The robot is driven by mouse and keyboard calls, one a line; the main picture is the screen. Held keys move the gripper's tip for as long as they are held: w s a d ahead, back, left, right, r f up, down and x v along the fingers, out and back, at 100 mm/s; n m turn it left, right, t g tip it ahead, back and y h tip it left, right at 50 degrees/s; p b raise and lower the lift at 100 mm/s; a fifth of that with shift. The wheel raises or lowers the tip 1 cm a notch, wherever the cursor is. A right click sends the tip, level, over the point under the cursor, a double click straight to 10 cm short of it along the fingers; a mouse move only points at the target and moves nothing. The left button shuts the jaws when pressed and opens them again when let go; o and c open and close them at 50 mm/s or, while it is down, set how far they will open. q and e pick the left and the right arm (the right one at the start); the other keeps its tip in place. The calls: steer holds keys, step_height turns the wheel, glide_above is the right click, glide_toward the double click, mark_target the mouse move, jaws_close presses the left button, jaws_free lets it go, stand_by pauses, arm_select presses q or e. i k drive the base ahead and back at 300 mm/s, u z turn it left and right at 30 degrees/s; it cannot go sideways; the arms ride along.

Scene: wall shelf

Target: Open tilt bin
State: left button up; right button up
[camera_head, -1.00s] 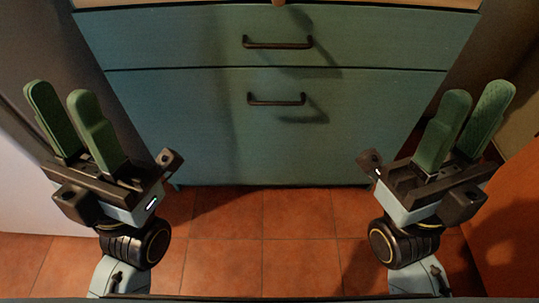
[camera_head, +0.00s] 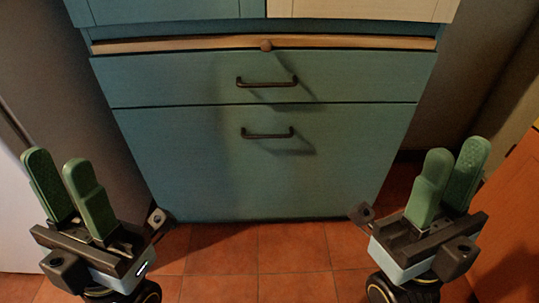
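A teal cabinet stands ahead in the head view. Its tall lower panel (camera_head: 190,170), which looks like the tilt bin front, is flush with the cabinet and appears closed. A dark bar handle (camera_head: 267,135) sits near the top of that panel. My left gripper (camera_head: 57,163) is at the lower left, open and empty, with green fingers pointing up. My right gripper (camera_head: 455,152) is at the lower right, also open and empty. Both grippers are apart from the cabinet and its handles.
Above the panel is a shut drawer (camera_head: 180,80) with its own dark handle (camera_head: 267,83). A thin wooden board (camera_head: 180,46) with a knob lies above it, below upper doors. Tiled floor (camera_head: 292,248) is clear between the grippers. An orange surface (camera_head: 515,225) stands at right.

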mark_target(231, 161)
steer(key=z, duration=0.3)
steer(key=i, duration=0.35)
steer(key=u, duration=1.35)
